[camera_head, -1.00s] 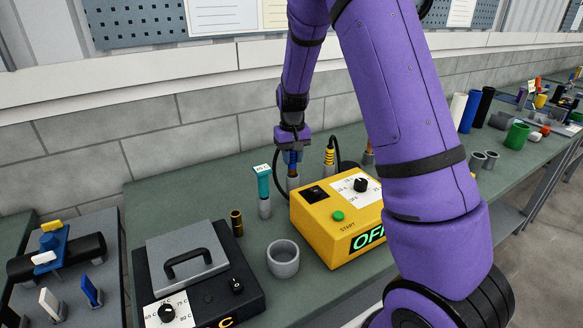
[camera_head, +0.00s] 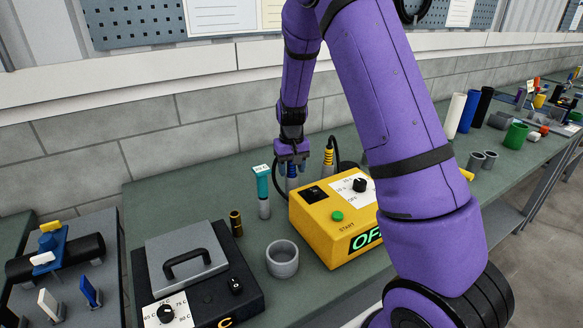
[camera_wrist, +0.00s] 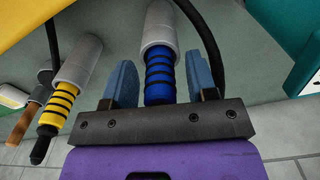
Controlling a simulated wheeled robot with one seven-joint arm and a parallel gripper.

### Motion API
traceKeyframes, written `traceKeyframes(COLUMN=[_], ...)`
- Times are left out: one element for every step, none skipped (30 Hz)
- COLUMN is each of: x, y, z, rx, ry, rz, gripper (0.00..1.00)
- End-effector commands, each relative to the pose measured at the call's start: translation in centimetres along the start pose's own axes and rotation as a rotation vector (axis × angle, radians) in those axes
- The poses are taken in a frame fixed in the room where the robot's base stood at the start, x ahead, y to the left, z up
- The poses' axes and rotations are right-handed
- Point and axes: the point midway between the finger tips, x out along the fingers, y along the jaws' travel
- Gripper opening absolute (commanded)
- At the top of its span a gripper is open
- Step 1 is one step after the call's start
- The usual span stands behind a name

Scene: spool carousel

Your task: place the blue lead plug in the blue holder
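The blue lead plug (camera_wrist: 160,80), with black bands, sits in a grey upright holder (camera_wrist: 158,25) in the wrist view. No copper tip shows between them. In the head view the plug (camera_head: 292,170) is a small blue patch above the grey holder (camera_head: 292,184), behind the yellow box. My gripper (camera_head: 292,160) is over the plug. In the wrist view my gripper (camera_wrist: 160,84) has its two blue-grey fingers either side of the plug, with a gap on each side. No blue colour shows on this holder.
A yellow-banded plug (camera_wrist: 57,103) in a grey holder stands close by. The yellow box (camera_head: 335,220) is just in front. A teal-topped post (camera_head: 262,185) stands to the left in the head view. A black cable (camera_wrist: 205,40) runs near my finger.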

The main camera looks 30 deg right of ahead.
Motion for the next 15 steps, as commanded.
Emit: traceKeyframes(x=[0.0,-0.1,-0.2,-0.3,-0.5,-0.8,-1.2,-1.6,-2.3,-2.8,-3.4,-4.3,-4.9,-5.5,-6.4], y=[0.0,0.0,0.0,0.0,0.0,0.0,0.0,0.0,0.0,0.0,0.0,0.0,0.0,0.0,0.0], z=[0.0,0.0,0.0,0.0,0.0,0.0,0.0,-0.1,-0.1,-0.1,-0.1,-0.1,-0.1,-0.1,-0.1], rx=[0.0,0.0,0.0,0.0,0.0,0.0,0.0,0.0,0.0,0.0,0.0,0.0,0.0,0.0,-0.001], ry=[0.0,0.0,0.0,0.001,0.001,0.001,0.001,0.003,0.004,0.003,0.004,0.005,0.005,0.005,0.005], rz=[0.0,0.0,0.0,0.0,0.0,0.0,0.0,-0.001,-0.001,-0.001,-0.001,-0.001,-0.001,-0.001,-0.002], gripper=[0.52,0.52,0.52,0.52,0.52,0.52,0.52,0.52,0.52,0.52,0.52,0.52,0.52,0.52,0.52])
